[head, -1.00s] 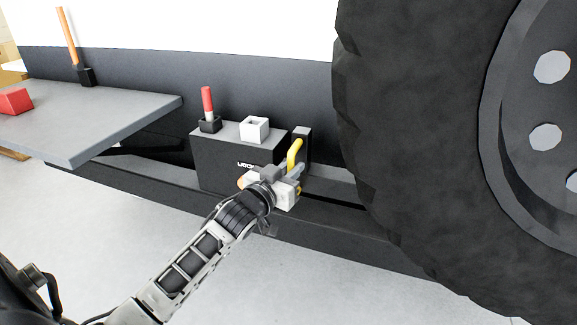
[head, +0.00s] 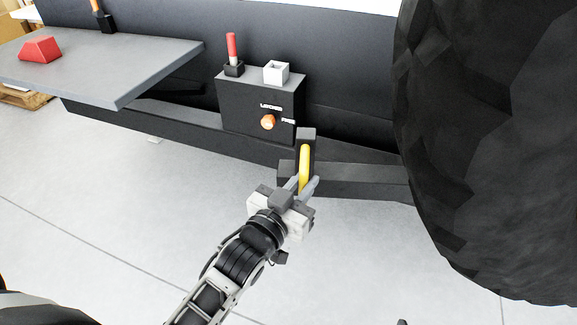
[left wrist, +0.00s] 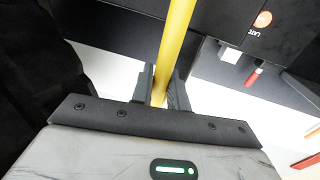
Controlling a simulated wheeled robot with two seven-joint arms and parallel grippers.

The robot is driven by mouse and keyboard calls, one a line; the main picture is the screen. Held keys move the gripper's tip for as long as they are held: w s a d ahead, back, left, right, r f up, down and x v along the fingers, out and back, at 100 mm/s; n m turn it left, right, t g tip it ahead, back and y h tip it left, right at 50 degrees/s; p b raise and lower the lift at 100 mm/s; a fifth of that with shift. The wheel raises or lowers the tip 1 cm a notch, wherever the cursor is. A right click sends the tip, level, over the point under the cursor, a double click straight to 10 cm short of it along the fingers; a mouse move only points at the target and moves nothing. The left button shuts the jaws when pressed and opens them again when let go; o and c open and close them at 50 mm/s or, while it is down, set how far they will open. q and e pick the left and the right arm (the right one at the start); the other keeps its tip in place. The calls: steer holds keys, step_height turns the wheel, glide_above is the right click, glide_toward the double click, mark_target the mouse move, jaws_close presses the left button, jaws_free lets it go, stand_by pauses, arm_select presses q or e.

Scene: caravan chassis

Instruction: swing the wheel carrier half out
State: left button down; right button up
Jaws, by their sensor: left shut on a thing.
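The wheel carrier's dark arm (head: 370,182) stands swung out at an angle from the chassis, with floor showing beneath it. The big black wheel (head: 480,150) fills the right of the head view. A yellow handle (head: 305,158) stands upright at the arm's free end. My left gripper (head: 303,185) is shut on the handle's lower part. In the left wrist view the yellow handle (left wrist: 176,45) runs down between the fingers. The dark latch box (head: 245,105) with an orange knob (head: 268,122) is behind the handle, apart from it.
A grey shelf (head: 120,75) with a red block (head: 40,49) juts out at left. A red-handled tool in a holder (head: 233,68) and a white open cube (head: 276,72) are on the box. The floor in front is clear.

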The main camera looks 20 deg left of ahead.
arm_select(q)
steer(key=shift+d+f, duration=0.1)
steer(key=shift+f, duration=0.1)
steer(key=c, duration=1.4)
jaws_free()
steer(key=shift+w, duration=0.1)
steer(key=shift+c, duration=0.2)
steer(key=shift+r, duration=0.15)
steer(key=s+a, duration=0.2)
steer(key=s, duration=1.3)
steer(key=shift+s+a, duration=0.35)
steer(key=shift+s, duration=0.05)
